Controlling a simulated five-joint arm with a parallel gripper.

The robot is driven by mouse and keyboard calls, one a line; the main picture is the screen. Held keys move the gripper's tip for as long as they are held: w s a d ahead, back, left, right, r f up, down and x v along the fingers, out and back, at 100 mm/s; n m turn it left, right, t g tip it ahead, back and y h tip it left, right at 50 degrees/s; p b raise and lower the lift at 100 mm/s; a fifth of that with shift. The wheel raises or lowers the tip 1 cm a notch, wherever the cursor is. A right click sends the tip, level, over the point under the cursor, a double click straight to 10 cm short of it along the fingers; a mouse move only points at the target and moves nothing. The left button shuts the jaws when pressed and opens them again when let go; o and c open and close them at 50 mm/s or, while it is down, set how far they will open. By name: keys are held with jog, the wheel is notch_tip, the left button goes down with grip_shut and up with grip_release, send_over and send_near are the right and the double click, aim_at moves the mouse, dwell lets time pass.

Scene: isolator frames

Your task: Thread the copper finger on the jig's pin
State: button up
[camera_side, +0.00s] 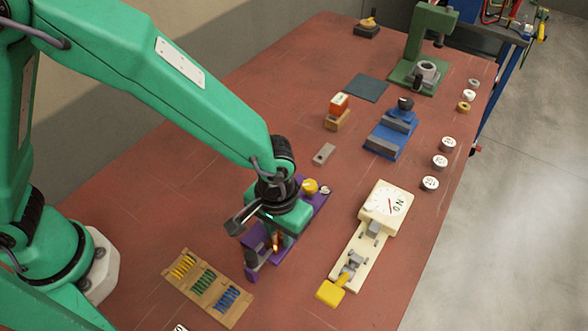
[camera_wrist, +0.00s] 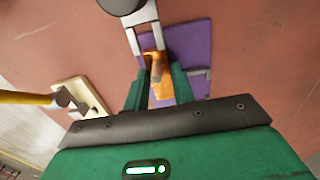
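In the wrist view the purple plate (camera_wrist: 190,48) lies below my gripper. The copper finger (camera_wrist: 153,57) is an orange strip between my green fingertips; a small part of it (camera_side: 276,243) shows in the side view. My gripper (camera_wrist: 160,84) appears shut on it, low over the jig. A brownish round part stands against the copper; I cannot tell whether it is the pin or passes through the copper.
A pale forked bar (camera_wrist: 133,35) reaches close to the copper. A cream fixture with a dial (camera_side: 386,207) and yellow handle (camera_side: 330,293) stands to the right. A wooden tray of coloured coils (camera_side: 238,318) lies in front. A grey block (camera_side: 324,153) lies behind.

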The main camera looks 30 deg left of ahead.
aim_at(280, 236)
jog(key=o, duration=0.4)
jog(key=shift+o, duration=0.2)
jog(key=shift+a, duration=0.1)
jog(key=shift+r, duration=0.15)
jog(key=shift+r, duration=3.8)
jog(key=shift+d, duration=0.2)
